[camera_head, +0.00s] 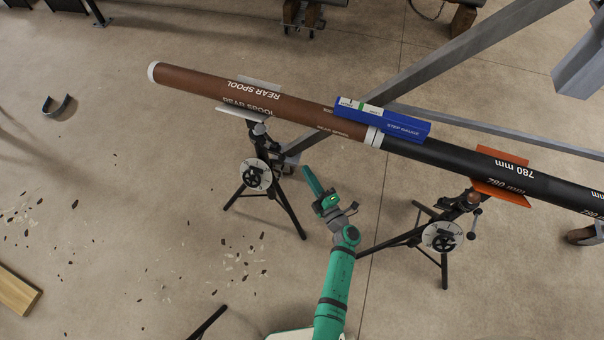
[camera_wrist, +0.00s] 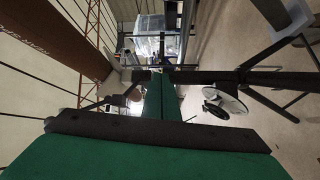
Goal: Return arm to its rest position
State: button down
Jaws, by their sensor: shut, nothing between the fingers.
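My green arm rises from the bottom of the head view, and my gripper (camera_head: 310,178) is at its upper end, below the pipe and between the two stands. The gripper also shows in the wrist view (camera_wrist: 161,78), where its green fingers lie together with nothing between them. It touches neither the pipe nor a stand as far as I can see. The brown rear spool (camera_head: 205,86) and the black pipe (camera_head: 455,158) lie in line across the stands. A blue level (camera_head: 400,124) lies along the top near their joint.
The left stand (camera_head: 256,176) and right stand (camera_head: 441,237) have splayed black legs on both sides of my arm. Grey steel beams (camera_head: 455,62) cross behind the pipe. A wooden block (camera_head: 15,291) lies at the lower left. The floor left of my arm is mostly open.

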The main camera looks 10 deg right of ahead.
jog(key=s+r+m+t+h, duration=0.1)
jog(key=s+r+m+h, duration=0.2)
jog(key=s, duration=0.7)
jog(key=s+r+m, duration=0.4)
jog(key=s, duration=0.7)
jog(key=s+a+r+m+g+h, duration=0.1)
jog(key=s+a+r+m, duration=0.4)
jog(key=s, duration=0.3)
jog(key=s+a+r+m+g+h, duration=0.2)
jog(key=s+a+r+m, duration=0.3)
jog(key=s+m, duration=0.3)
jog(key=shift+s+r, duration=0.7)
